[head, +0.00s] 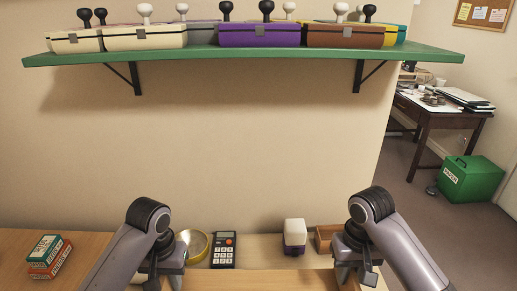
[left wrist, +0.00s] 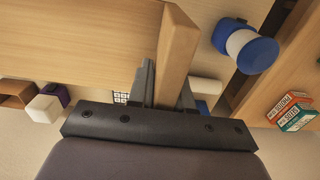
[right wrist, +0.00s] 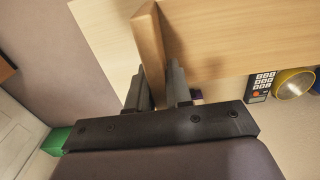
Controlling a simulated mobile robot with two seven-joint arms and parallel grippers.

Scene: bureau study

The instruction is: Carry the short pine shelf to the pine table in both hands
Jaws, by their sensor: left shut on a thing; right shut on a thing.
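The short pine shelf (head: 262,281) is a light brown board across the bottom of the head view, partly cut off by the frame. My left gripper (head: 165,279) is shut on its left end. The left wrist view shows the board's edge (left wrist: 178,45) between the fingers. My right gripper (head: 357,274) is shut on its right end, and the board's edge (right wrist: 149,45) also shows between the fingers in the right wrist view. The board hides part of the wooden surface (head: 268,246) behind it. I cannot tell whether that surface is the pine table.
A calculator (head: 223,250), yellow-rimmed round item (head: 195,244) and white-and-purple block (head: 294,237) stand behind the board. Small boxes (head: 46,256) lie at left. A green wall shelf (head: 200,57) holds cases and stamps above. A green bin (head: 470,180) and dark desk (head: 430,118) stand right.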

